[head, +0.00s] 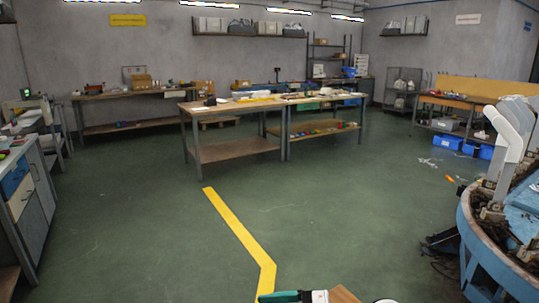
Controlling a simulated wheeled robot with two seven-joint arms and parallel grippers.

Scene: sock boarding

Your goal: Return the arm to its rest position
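Neither my left nor my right gripper can be made out in the head view. At the right edge stands a round blue machine (513,249) with grey upright forms (521,112) on it. A white, bent, sock-like shape (503,127) covers the upper part of one form. At the bottom edge, a dark green and black item with a white end (293,297) is cut off by the frame. Beside it are the corner of a brown surface (343,295) and a bit of something white; I cannot tell what these belong to.
Workbenches (234,150) with tools stand in the middle, and a grey cabinet (36,223) is at the left. Blue bins (447,142) and small litter lie on the floor at the right. A yellow line (232,226) crosses the open green floor.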

